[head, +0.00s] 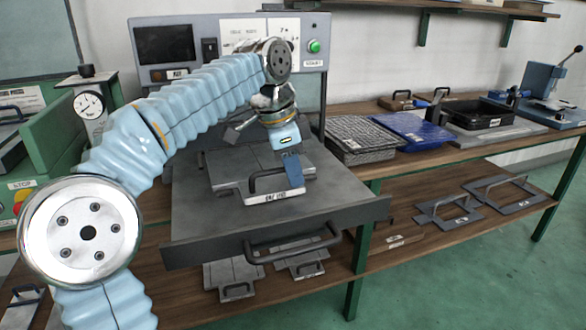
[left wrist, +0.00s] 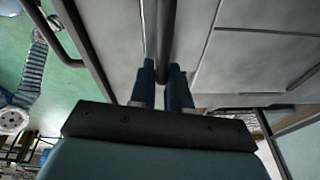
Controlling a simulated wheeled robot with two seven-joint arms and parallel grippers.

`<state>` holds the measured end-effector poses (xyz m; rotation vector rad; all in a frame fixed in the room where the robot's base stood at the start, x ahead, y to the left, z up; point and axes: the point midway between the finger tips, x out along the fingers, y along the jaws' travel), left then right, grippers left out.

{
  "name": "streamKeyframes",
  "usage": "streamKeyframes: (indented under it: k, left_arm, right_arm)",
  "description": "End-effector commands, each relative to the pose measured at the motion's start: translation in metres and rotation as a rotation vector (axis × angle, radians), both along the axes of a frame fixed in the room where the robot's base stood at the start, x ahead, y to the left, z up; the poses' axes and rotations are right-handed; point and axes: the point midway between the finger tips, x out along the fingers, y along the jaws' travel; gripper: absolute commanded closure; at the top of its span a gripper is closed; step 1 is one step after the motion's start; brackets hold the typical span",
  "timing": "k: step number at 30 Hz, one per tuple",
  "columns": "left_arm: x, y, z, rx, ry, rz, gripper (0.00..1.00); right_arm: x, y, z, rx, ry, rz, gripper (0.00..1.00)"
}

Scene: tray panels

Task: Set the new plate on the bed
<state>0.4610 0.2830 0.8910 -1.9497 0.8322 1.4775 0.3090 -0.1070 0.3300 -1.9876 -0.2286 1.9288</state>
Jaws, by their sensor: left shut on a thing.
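The plate (head: 233,168) is a grey panelled slab with a dark bar handle and a white label at its front edge. It lies flat on or just above the bed (head: 210,225), a grey platform with a large front handle (head: 290,248). I cannot tell if a small gap remains under it. My left gripper (head: 292,172) reaches down at the plate's front, shut on its handle. In the left wrist view the two blue fingers (left wrist: 166,88) stand either side of the dark handle bar (left wrist: 167,35), below the plate's grey panels (left wrist: 260,40). My right gripper does not show.
The machine's upright panel (head: 230,45) with a screen and green button stands behind the bed. Plates with handles lie on the lower shelf (head: 232,278). A dial gauge (head: 90,103) stands left. Right of the bed are a blue tray (head: 412,130) and a black tray (head: 480,115).

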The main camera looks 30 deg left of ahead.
Motion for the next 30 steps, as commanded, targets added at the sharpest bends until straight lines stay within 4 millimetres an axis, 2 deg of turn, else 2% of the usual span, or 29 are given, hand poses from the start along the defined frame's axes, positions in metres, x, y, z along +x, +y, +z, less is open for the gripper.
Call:
streamKeyframes:
  k: [13,14,19,27,30]
  left_arm:
    - [0.0000,0.0001,0.0005,0.000,-0.001,0.000,1.00]
    - [0.0000,0.0001,0.0005,0.000,-0.001,0.000,0.80]
    - [0.0000,0.0001,0.0004,0.001,-0.001,0.000,0.54]
    - [-0.0001,0.0001,-0.0007,-0.001,0.004,0.000,0.53]
    - [-0.0009,0.0007,0.0054,-0.001,0.002,0.000,0.53]
  right_arm:
    - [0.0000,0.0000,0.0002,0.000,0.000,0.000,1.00]
    - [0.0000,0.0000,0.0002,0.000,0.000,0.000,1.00]
    - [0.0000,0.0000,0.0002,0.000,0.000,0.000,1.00]
    - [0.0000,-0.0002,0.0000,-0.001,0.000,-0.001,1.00]
    - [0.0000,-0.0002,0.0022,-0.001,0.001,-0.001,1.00]
